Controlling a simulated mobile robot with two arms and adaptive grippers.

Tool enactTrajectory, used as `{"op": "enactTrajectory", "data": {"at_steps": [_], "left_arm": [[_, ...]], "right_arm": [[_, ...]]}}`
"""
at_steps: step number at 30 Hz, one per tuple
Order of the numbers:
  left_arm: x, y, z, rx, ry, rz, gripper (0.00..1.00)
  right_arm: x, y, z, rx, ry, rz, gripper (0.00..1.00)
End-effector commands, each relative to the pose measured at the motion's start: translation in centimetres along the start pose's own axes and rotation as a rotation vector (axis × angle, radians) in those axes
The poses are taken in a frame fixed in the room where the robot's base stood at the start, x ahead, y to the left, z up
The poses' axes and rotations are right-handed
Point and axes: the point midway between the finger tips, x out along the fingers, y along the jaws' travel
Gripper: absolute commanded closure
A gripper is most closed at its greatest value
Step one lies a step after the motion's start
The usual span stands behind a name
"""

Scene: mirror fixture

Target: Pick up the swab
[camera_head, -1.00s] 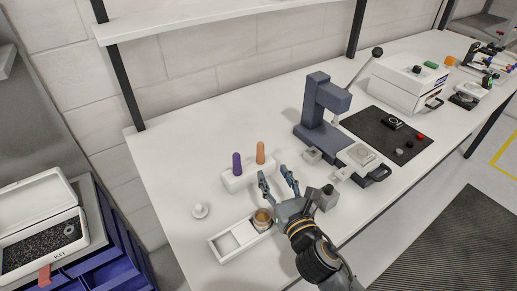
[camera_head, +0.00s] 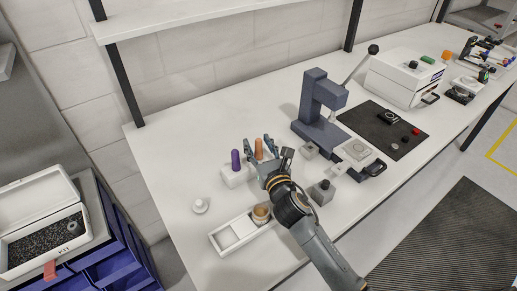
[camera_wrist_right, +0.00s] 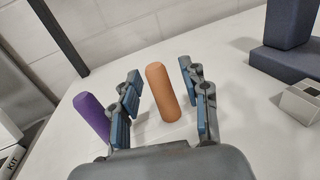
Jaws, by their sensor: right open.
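Two upright swab-like pegs stand in a white holder block (camera_head: 233,178) on the table: a purple one (camera_head: 236,160) on the left and an orange one (camera_head: 259,149) on the right. My right gripper (camera_head: 259,146) is open at the holder, with its fingers on either side of the orange peg. In the right wrist view the orange peg (camera_wrist_right: 162,92) stands between the open fingers, with a gap on both sides. The purple peg (camera_wrist_right: 92,115) is outside the left finger. The gripper hides part of the holder. My left gripper is not in view.
A white tray (camera_head: 224,252) with compartments and a tan round item (camera_head: 261,213) lies in front of the holder. A small white knob (camera_head: 200,205) stands to the left. A dark blue press (camera_head: 317,115) and a grey block (camera_head: 322,191) are to the right.

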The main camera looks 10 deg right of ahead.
Motion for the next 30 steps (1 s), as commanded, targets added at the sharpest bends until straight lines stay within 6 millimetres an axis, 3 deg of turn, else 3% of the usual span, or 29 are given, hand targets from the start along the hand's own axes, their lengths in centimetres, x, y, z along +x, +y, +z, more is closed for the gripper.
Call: {"op": "enactTrajectory", "data": {"at_steps": [3, 9, 22, 30], "left_arm": [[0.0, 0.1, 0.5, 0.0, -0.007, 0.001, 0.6], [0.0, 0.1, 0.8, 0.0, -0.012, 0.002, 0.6], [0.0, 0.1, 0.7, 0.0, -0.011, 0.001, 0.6], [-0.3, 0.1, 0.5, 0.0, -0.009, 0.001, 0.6]], "right_arm": [[0.0, 0.0, 0.0, 0.0, 0.0, 0.0, 0.59], [-0.1, 0.0, 0.0, -0.001, 0.0, 0.0, 0.99], [0.0, 0.0, 0.5, -0.002, -0.003, 0.001, 1.0], [-0.3, -0.1, 3.8, -0.007, -0.006, 0.002, 1.0]]}}
